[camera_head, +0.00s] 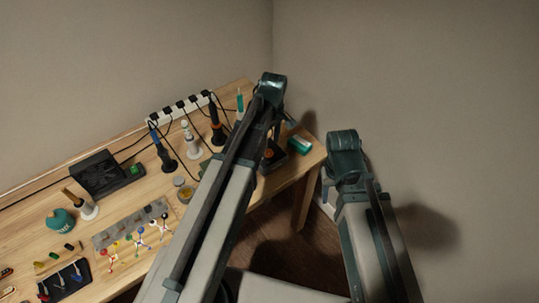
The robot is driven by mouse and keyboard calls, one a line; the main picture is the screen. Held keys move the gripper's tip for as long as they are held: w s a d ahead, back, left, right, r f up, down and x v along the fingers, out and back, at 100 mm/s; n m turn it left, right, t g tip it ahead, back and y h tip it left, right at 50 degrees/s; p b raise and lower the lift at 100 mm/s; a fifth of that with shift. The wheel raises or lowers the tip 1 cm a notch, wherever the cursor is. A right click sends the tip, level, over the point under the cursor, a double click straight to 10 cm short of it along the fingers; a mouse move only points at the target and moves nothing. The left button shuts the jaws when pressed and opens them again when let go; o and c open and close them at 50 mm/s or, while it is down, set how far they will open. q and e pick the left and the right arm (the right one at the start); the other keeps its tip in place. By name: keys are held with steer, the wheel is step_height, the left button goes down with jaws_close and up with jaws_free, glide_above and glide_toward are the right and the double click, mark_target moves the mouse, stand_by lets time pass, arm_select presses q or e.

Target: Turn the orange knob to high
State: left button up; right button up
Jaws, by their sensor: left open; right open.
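The orange knob (269,154) is small and round, on the front of a dark box-shaped device (275,161) near the right end of the wooden workbench. My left arm reaches over the bench from below and covers part of this device. My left gripper (276,134) is mostly hidden below the arm's far joint, just above the device; it is open, and I see nothing held in it. I cannot tell whether it touches the knob. The knob's pointer is too small to read. My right arm is off the bench's right end; its gripper is hidden behind the arm.
A teal box (299,145) lies right of the device at the bench's edge. Left of my arm stand soldering tools (191,140), a power strip (179,107), a black fan unit (99,174) and a grey block (130,224). Open floor lies right of the bench.

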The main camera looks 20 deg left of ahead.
mark_target(269, 152)
arm_select(q)
step_height(269, 152, down, 4)
steer(key=b, duration=0.3)
steer(key=shift+s, duration=0.15)
steer(key=shift+c, duration=0.3)
jaws_close()
